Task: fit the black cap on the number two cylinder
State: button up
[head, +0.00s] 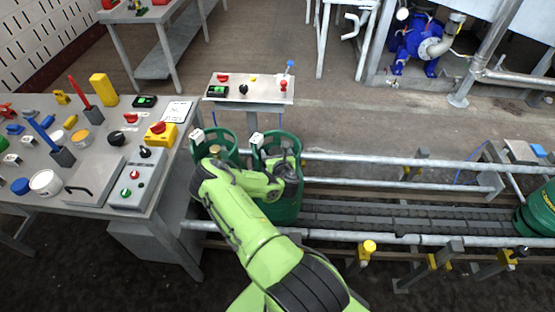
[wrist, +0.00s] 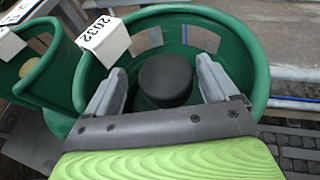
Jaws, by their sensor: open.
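Two green cylinders stand side by side on the conveyor in the head view. My gripper is over the right one (head: 287,208), inside its collar, which also shows in the wrist view (wrist: 258,60). That collar carries a white tag (wrist: 104,40) reading 2032. The black cap (wrist: 165,80) sits upright in the middle of this collar, between my fingers. My gripper (wrist: 162,85) is open, with a finger on each side of the cap and visible gaps. What lies under the cap is hidden. The left cylinder (head: 213,137) shows a brass-coloured valve (wrist: 27,68) in the wrist view.
Metal rails (head: 400,163) run along the conveyor (head: 400,215). Another green cylinder (head: 540,210) stands at its far right, with clear belt between. A grey workbench (head: 95,165) with tools and buttons is at left. A small control stand (head: 250,92) is behind the cylinders.

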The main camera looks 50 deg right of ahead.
jog(key=b+v, duration=0.2)
jog(key=v, duration=1.3)
jog(key=shift+s+a, duration=0.1)
jog(key=w+a+r+m+g+y, duration=0.4)
jog(key=a+r+m, duration=1)
jog(key=m, duration=0.7)
jog(key=s+a+r+m+g+y, duration=0.1)
jog(key=s+a+r+m+y, duration=0.3)
jog(key=s+a+r+m, duration=0.3)
jog(key=s+a+r, duration=0.5)
jog(key=s+a, duration=0.1)
jog(key=s, duration=0.3)
jog(key=shift+s+r+m, duration=0.3)
jog(key=shift+s+m, duration=0.1)
